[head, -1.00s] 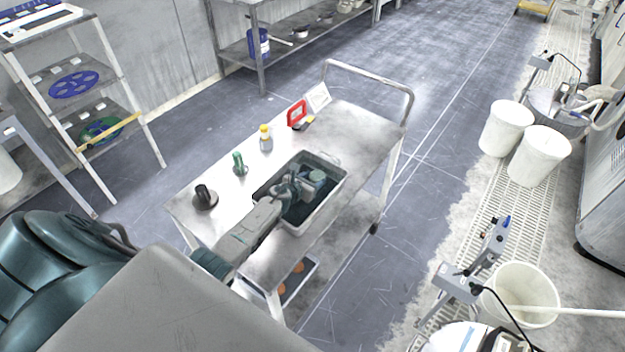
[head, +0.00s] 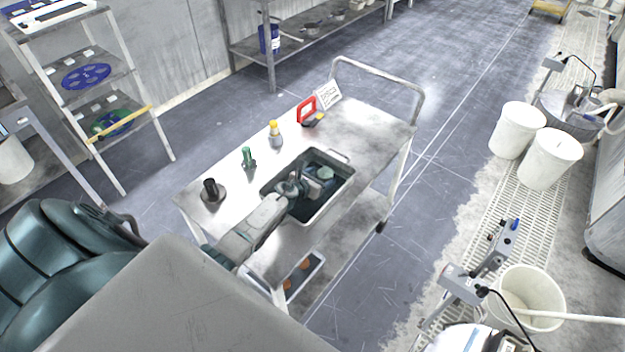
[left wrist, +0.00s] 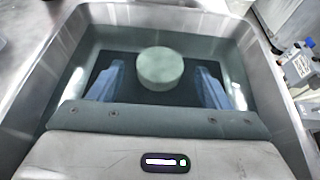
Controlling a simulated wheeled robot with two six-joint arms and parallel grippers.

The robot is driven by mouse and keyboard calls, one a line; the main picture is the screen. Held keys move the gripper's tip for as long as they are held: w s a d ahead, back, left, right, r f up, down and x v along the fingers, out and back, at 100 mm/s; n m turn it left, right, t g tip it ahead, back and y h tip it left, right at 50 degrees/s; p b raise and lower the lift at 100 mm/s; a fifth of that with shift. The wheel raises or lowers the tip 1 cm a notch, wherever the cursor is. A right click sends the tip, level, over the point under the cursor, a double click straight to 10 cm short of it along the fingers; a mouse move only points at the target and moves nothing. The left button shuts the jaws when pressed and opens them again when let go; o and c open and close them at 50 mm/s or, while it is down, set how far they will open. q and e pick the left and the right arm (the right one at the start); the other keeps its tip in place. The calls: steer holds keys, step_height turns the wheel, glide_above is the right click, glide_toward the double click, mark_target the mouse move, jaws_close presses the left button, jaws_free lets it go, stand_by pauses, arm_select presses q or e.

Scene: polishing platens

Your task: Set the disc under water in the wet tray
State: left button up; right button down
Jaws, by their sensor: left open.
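The wet tray (head: 336,198) is a grey metal basin set in the cart top, with dark water inside. The disc (left wrist: 161,68) is a thick, pale green round piece in the tray, lying flat in the left wrist view. It also shows small in the head view (head: 325,173). My left gripper (left wrist: 160,82) reaches down into the tray and is open. Its two bluish fingers stand on either side of the disc with a gap on each side. Whether water covers the disc's top is hard to tell. My right gripper is not in view.
The steel cart (head: 362,135) also bears a black-knobbed piece (head: 211,190), a green bottle (head: 248,158), a yellow-capped bottle (head: 275,134) and a red frame (head: 307,110) along its far side. White buckets (head: 549,158) stand on the right. The cart's back right end is clear.

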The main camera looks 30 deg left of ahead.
arm_select(q)
steer(key=shift+v, duration=3.4)
stand_by(0.6)
